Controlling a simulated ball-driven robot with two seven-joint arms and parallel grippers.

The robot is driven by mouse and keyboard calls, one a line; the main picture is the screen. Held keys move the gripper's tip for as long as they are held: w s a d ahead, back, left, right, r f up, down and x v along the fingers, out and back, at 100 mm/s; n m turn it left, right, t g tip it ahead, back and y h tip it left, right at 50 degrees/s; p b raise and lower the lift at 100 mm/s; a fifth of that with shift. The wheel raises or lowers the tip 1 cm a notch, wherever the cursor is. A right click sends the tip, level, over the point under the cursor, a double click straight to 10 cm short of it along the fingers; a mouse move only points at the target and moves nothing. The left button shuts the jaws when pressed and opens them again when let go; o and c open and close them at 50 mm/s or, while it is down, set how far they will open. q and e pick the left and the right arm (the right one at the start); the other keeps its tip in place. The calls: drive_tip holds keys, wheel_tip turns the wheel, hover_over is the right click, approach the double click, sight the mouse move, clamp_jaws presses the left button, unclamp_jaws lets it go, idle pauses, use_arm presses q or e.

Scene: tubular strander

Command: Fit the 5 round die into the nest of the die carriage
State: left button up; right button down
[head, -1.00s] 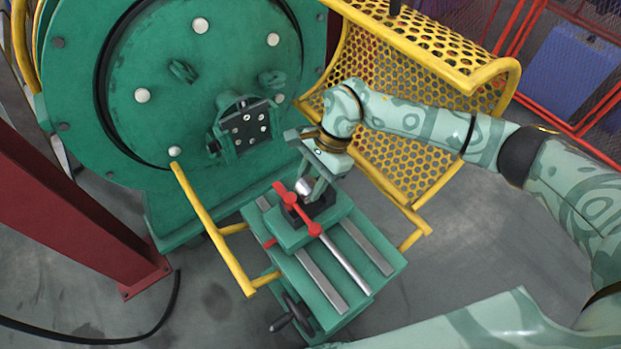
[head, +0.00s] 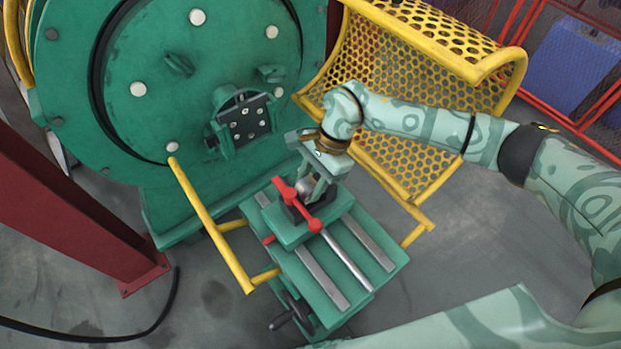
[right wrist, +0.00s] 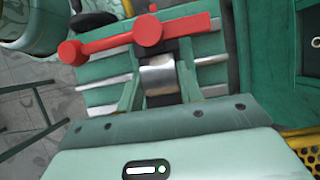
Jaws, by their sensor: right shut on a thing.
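The round die (head: 306,184) is a short silver cylinder. My right gripper (head: 312,189) is shut on it, and in the right wrist view the die (right wrist: 158,76) shows between the two green fingers. The gripper points down over the die carriage (head: 285,234), a green block on slide rails. The dark nest (head: 323,206) is right below the die and partly hidden by the fingers and a red clamp bar (head: 297,204). I cannot tell whether the die touches the nest. My left gripper is out of view.
The red clamp bar (right wrist: 110,42) lies close beside the die in the right wrist view. A large green machine disc (head: 185,70) stands behind the carriage. A yellow perforated guard (head: 400,150) is behind my right arm. A yellow rail (head: 210,222) runs along the left.

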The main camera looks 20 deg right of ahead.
sight(314, 182)
drive_tip(key=shift+f+b, duration=0.55)
drive_tip(key=shift+f, duration=0.45)
drive_tip(key=c, duration=0.8)
unclamp_jaws()
drive_tip(key=shift+c, duration=0.2)
drive_tip(key=p+v, duration=0.2)
drive_tip(key=v, duration=0.5)
drive_tip(key=shift+d+r, duration=0.15)
drive_tip(key=shift+r, duration=0.1)
drive_tip(key=shift+f, duration=0.1)
